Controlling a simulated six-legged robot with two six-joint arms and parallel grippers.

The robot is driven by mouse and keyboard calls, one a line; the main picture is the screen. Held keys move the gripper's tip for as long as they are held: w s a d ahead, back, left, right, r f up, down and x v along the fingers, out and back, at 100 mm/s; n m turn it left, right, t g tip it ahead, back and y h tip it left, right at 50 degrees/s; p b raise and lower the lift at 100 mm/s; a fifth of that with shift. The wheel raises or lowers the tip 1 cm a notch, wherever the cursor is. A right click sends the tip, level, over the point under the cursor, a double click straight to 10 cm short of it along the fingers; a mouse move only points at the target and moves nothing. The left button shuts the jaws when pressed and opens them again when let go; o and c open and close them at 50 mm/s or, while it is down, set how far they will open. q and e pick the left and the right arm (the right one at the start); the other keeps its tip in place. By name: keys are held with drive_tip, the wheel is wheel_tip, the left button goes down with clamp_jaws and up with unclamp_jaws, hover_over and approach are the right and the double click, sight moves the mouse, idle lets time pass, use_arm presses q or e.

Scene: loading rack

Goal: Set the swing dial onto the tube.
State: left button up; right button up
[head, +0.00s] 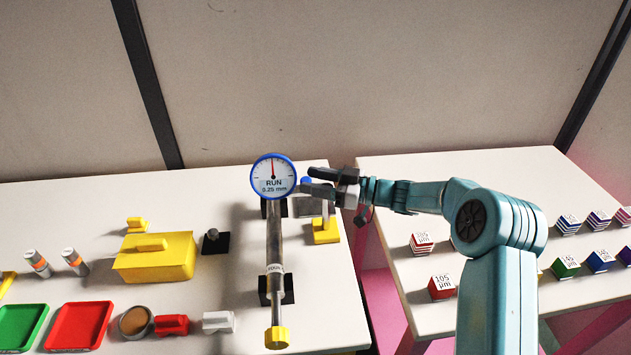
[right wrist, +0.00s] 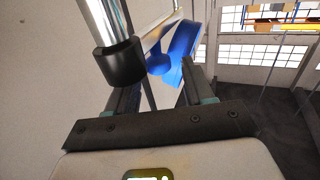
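The swing dial (head: 273,176) is a round white face with a blue rim, marked RUN 0.25 mm. It stands over the far end of the tube (head: 275,235) and hides that end, so I cannot tell how it is seated. The grey tube lies in black supports and has a yellow near end. My right gripper (head: 312,182) is just right of the dial with its fingers apart, a small blue part near the tips. In the right wrist view the dial's blue body (right wrist: 180,50) is beyond the spread fingers (right wrist: 160,90). My left gripper is out of view.
A yellow box (head: 155,265) and a green tray (head: 20,325) and red tray (head: 80,325) are on the left. A yellow stand (head: 325,232) is right of the tube. Several marked blocks, one red (head: 442,287), sit on the right table beyond a gap.

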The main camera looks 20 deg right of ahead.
drive_tip(key=shift+f, duration=0.1)
drive_tip(key=b+v, duration=0.3)
drive_tip(key=v, duration=1.3)
drive_tip(key=shift+d, duration=0.15)
drive_tip(key=shift+s, duration=0.15)
